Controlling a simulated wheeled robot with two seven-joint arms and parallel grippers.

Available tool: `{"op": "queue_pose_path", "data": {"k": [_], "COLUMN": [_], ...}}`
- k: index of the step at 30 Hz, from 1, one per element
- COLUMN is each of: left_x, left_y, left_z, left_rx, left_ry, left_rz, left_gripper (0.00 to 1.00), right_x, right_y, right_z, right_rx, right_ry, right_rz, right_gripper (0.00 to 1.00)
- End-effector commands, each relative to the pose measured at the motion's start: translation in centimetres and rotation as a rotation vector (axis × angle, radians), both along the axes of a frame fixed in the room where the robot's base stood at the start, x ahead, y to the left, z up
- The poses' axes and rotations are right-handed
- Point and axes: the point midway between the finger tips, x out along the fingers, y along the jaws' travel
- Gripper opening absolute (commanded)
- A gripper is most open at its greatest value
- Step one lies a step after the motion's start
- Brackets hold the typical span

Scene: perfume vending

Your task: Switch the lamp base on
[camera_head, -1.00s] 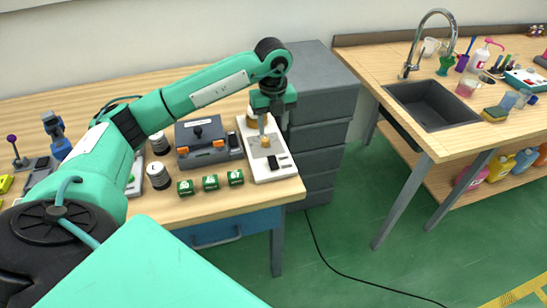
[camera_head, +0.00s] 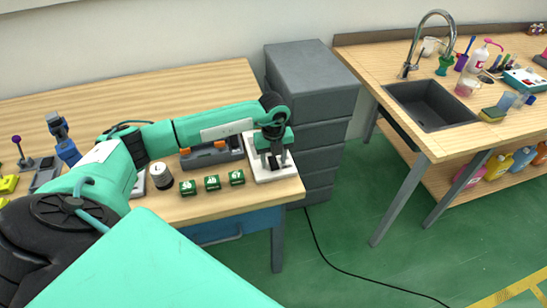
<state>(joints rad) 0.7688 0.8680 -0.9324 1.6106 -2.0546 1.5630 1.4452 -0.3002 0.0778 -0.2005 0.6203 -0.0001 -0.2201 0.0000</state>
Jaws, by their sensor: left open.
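The lamp base (camera_head: 285,173) is a white rectangular plate at the right end of the wooden table, in the head view. My left gripper (camera_head: 272,165) points down over the front part of the plate, where the black switch is. The gripper is open. The gripper and arm cover the switch and the back part of the base, so I cannot tell whether the fingers touch the switch. My right gripper is not in view.
A grey device with orange parts (camera_head: 216,154) sits left of the base, partly behind my arm. Several green weight-like cubes (camera_head: 212,183) and a dark jar (camera_head: 161,177) stand in front of it. A grey drawer cabinet (camera_head: 318,100) stands just right of the table.

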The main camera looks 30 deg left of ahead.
Motion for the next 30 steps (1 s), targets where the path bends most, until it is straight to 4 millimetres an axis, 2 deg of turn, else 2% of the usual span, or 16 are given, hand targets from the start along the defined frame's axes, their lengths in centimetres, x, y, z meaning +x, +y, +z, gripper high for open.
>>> {"op": "queue_pose_path", "data": {"k": [3,10,17,30], "left_x": [0.0,0.0,0.2,0.9], "left_y": [0.0,0.0,0.2,1.0], "left_z": [0.0,0.0,-0.1,-0.1], "left_rx": [0.000,0.000,-0.034,-0.298], "left_ry": [0.000,0.000,0.031,0.256], "left_rz": [0.000,0.000,0.003,0.004], "left_gripper": [0.47,0.03,0.03,0.03], "right_x": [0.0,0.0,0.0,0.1], "right_y": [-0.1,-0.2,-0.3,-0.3], "right_z": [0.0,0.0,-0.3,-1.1], "right_rx": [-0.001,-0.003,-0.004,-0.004], "right_ry": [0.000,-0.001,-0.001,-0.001], "right_rz": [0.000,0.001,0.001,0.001], "right_gripper": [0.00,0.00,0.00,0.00]}}
